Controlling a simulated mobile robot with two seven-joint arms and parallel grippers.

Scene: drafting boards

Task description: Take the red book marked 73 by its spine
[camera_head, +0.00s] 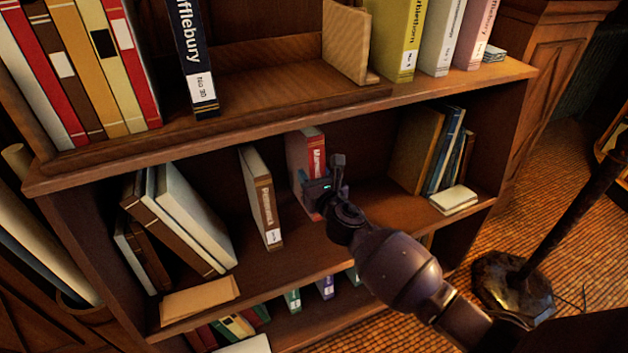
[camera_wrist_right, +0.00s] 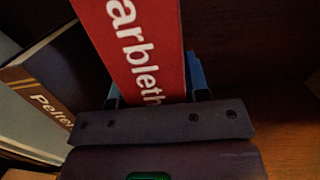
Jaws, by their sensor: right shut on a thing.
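The red book (camera_head: 313,146) stands upright on the middle shelf, its spine facing out. Its spine also fills the upper middle of the right wrist view (camera_wrist_right: 140,45), with large white letters reading "arbleth". The number on the label is hidden behind my gripper. My right gripper (camera_head: 320,188) is at the lower part of the spine. In the right wrist view its fingers (camera_wrist_right: 157,97) lie on both sides of the spine, shut on the book. My left gripper is not in view.
A brown book (camera_head: 262,200) stands to the left of the red one, with a gap between. A dark-spined group of books (camera_head: 433,150) and a small pale book (camera_head: 453,199) are at the right. The upper shelf (camera_head: 290,105) overhangs. A lamp stand (camera_head: 512,285) is on the floor at right.

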